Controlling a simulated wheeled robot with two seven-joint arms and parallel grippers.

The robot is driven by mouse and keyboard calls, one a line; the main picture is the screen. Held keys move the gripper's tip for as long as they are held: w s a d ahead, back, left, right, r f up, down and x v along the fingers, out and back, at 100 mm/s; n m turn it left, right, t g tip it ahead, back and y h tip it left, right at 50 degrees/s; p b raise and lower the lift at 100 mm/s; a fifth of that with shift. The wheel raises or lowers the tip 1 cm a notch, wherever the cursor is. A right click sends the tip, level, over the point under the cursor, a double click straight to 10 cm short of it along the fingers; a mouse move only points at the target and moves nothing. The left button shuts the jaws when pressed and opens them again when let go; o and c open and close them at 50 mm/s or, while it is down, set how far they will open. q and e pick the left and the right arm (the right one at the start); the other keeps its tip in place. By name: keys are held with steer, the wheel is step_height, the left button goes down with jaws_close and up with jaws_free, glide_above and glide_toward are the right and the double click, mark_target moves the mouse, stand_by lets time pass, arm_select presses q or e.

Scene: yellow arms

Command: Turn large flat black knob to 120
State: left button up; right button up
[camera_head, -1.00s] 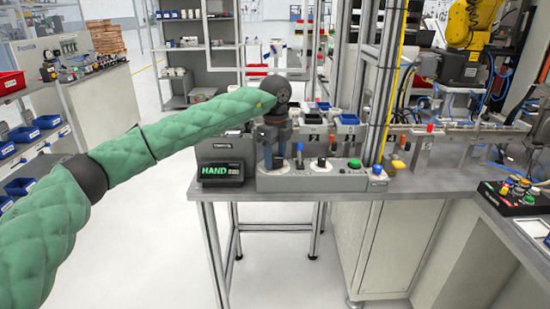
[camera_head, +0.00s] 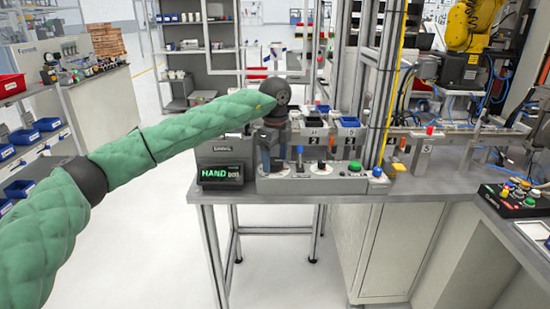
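A grey control panel (camera_head: 342,183) sits at the front of the bench. A black knob (camera_head: 321,164) stands on a white round dial in its middle and shows no gripper on it. Another white dial (camera_head: 269,174) lies at the panel's left end, below my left gripper (camera_head: 276,162); any knob there is largely hidden. My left arm, in a green sleeve, reaches in from the left, and its gripper points down over that left end. The fingertips are too small and dark to tell open from shut, or touching from apart. My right gripper is not in view.
A display reading HAND (camera_head: 221,173) stands left of the panel. Small bins (camera_head: 348,121) stand behind, and a metal post (camera_head: 385,85) rises at the right.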

mark_target(275, 161)
arm_select(q)
steer(key=shift+r+b, duration=0.3)
steer(key=shift+r, duration=3.6)
